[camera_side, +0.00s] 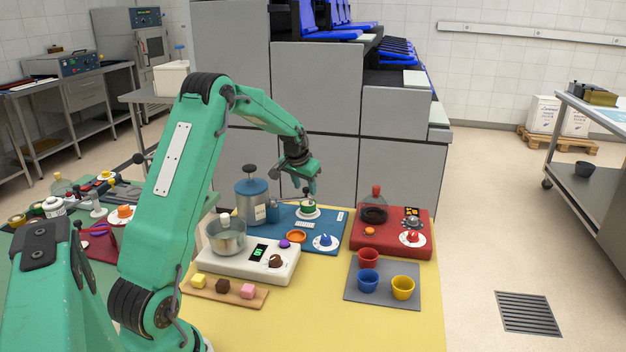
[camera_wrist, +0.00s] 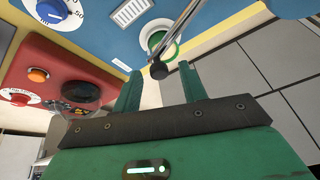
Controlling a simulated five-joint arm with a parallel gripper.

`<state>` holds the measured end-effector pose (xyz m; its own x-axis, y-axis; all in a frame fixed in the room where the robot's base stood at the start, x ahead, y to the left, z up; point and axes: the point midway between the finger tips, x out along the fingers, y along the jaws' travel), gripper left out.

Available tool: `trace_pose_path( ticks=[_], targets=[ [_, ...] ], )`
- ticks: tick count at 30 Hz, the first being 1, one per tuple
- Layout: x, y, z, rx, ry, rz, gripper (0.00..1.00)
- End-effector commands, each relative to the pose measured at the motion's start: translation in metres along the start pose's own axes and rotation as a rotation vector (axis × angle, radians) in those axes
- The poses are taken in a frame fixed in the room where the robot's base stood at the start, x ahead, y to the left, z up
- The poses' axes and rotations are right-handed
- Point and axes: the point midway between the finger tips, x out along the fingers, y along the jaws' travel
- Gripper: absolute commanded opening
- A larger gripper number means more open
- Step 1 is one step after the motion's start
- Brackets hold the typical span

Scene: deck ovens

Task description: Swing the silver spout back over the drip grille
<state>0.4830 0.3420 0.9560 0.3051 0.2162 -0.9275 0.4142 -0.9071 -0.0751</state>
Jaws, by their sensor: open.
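The silver spout (camera_wrist: 188,28) shows in the wrist view as a thin rod from the upper right, ending in a black knob. The knob appears over the green cup (camera_wrist: 160,40) on its white saucer, to one side of the white slatted drip grille (camera_wrist: 132,12). In the side view the grille (camera_side: 305,225) lies on the blue base (camera_side: 331,219), in front of the green cup (camera_side: 309,206). My gripper (camera_side: 312,190) is above the cup. In the wrist view my open gripper (camera_wrist: 159,70) has the knob in line between its fingertips; contact cannot be told.
A blue-lidded tank (camera_side: 251,200) stands left of the cup. A red unit (camera_side: 391,238) is on the right. A white scale with a steel bowl (camera_side: 226,237) and several coloured cups (camera_side: 403,288) are nearer. The yellow table front (camera_side: 310,322) is clear.

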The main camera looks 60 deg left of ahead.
Motion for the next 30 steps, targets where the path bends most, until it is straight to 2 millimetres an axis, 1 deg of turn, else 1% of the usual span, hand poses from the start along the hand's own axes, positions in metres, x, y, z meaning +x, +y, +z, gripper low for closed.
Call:
trace_pose_path(
  ticks=[5, 15, 19, 24, 30],
  targets=[
    [-0.013, 0.0, -0.001, 0.0, 0.003, 0.0, 0.42],
    [-0.055, 0.0, 0.0, 0.0, 0.003, -0.001, 0.42],
    [-0.067, -0.001, 0.0, -0.001, 0.001, -0.001, 0.42],
    [-0.075, -0.001, 0.001, -0.001, -0.002, 0.0, 0.42],
    [-0.076, -0.001, 0.001, -0.001, -0.002, 0.0, 0.42]
  ],
)
